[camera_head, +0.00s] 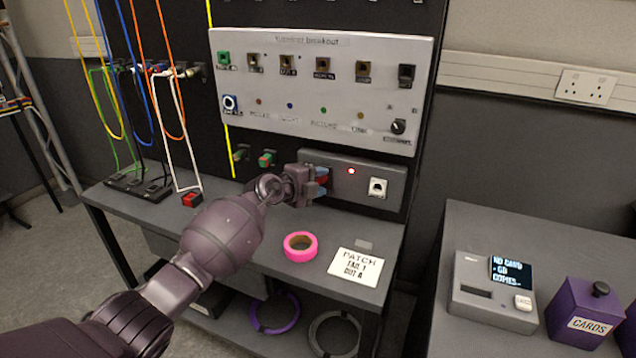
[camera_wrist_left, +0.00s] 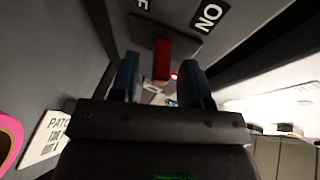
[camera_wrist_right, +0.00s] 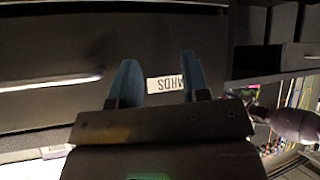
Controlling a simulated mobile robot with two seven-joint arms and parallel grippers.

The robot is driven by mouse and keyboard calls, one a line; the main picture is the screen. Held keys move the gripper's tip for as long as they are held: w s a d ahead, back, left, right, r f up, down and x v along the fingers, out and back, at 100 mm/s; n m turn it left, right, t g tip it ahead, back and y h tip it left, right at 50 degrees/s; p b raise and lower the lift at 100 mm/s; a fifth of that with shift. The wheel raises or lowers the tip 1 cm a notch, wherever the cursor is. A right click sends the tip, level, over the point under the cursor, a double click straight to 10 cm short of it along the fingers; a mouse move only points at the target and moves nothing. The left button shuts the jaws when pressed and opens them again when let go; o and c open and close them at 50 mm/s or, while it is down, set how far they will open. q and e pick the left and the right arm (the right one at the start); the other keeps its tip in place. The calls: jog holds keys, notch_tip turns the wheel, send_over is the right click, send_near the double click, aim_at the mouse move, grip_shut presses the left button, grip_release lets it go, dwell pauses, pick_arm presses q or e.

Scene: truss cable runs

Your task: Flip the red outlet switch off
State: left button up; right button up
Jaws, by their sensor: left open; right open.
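The red outlet switch (camera_head: 322,181) is on the grey outlet box (camera_head: 393,182) low on the black rack, largely hidden behind my left gripper. In the left wrist view the red switch (camera_wrist_left: 162,58) shows as an upright bar between an ON label (camera_wrist_left: 210,15) and a partly cut-off label ending in F. My left gripper (camera_head: 321,182) is open, its blue fingers either side of the switch; I cannot tell whether they touch it. A small red light (camera_head: 351,171) is lit on the box. My right gripper (camera_wrist_right: 160,82) is open and empty, out of the head view.
The bench holds a pink tape roll (camera_head: 300,246), a PATCH card (camera_head: 355,267) and a small red-topped block (camera_head: 192,200). Cables hang at the left. A white breakout panel (camera_head: 320,90) is above. A purple CARDS box (camera_head: 584,312) and a grey device (camera_head: 492,292) stand at right.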

jog(key=shift+w+r, duration=0.1)
pick_arm(q)
grip_shut()
notch_tip(320, 180, down, 2)
jog(key=t+h+b, duration=0.1)
jog(key=b, duration=0.1)
jog(key=m+t+b, duration=0.1)
jog(key=shift+s+f+h+b, duration=0.1)
jog(key=shift+f+h+b, duration=0.15)
jog(key=shift+h+b, duration=0.15)
jog(key=shift+f+m+t+h+b, duration=0.3)
jog(key=shift+t+h+b, duration=0.15)
jog(key=shift+b, duration=0.8)
jog(key=shift+t+h+b, duration=0.25)
jog(key=shift+t+b, duration=0.1)
jog(key=shift+b, duration=0.4)
jog(key=shift+r+b, duration=0.2)
jog(key=shift+b, duration=0.15)
jog(key=shift+r+m, duration=0.3)
jog(key=shift+r, duration=0.05)
grip_release()
pick_arm(e)
notch_tip(320, 180, down, 7)
jog(key=g, duration=0.1)
jog(key=shift+s+n, duration=0.4)
jog(key=shift+s, duration=0.05)
